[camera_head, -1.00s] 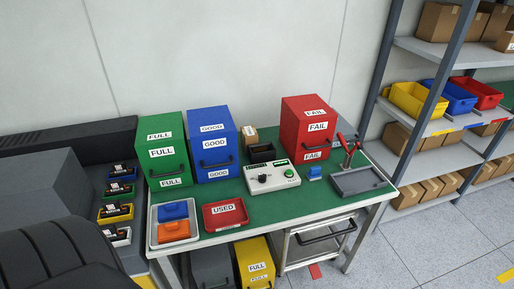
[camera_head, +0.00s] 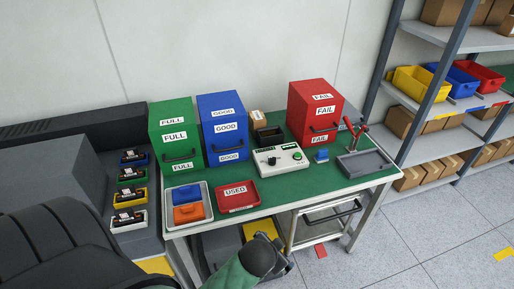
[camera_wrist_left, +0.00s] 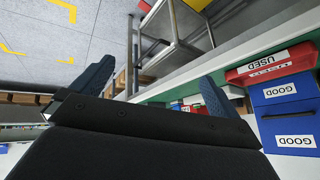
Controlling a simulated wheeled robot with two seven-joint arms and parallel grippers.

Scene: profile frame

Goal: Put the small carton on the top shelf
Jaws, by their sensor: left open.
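The small carton (camera_head: 258,117) is a little brown box with a white label. It stands at the back of the green table, between the blue GOOD box and the red FAIL box, behind a black tray. The top shelf (camera_head: 470,38) visible is a grey board at the upper right, with brown cartons on it; the rack runs out of the picture above. My left gripper (camera_wrist_left: 152,88) shows in the left wrist view, its two dark fingers apart and nothing between them, near the table's edge. My right gripper is not in view.
The green table (camera_head: 300,186) holds a green FULL box (camera_head: 175,138), blue GOOD box (camera_head: 224,128), red FAIL box (camera_head: 313,112), red USED tray (camera_head: 237,196) and a tester (camera_head: 282,160). Part of my arm (camera_head: 235,272) is before the table.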

